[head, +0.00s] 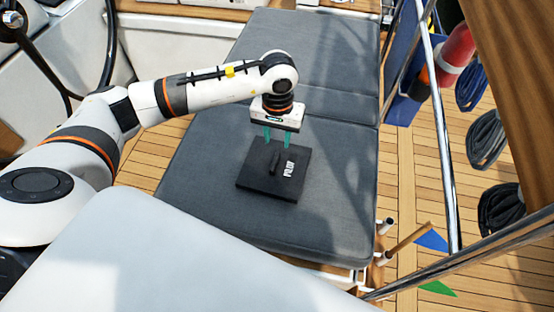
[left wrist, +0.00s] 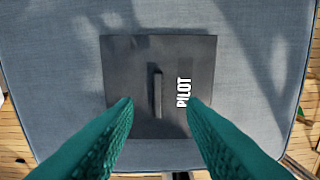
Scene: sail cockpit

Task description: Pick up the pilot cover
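The pilot cover (head: 257,180) is a dark square plate with a raised bar handle and white "PILOT" lettering. It lies flat on the grey cushion (head: 200,165). In the left wrist view the cover (left wrist: 130,65) fills the middle, with its handle (left wrist: 158,93) upright between my fingers. My left gripper (head: 276,143) hangs above the cover near its far edge, green fingers pointing down. In the wrist view the left gripper (left wrist: 160,105) is open, one finger on each side of the handle, with nothing held. My right gripper is not in view.
A steel rail (head: 442,135) runs along the right side of the cushion. Coiled dark ropes (head: 486,140) and a red fender (head: 456,50) hang beyond it. The cushion around the cover is clear.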

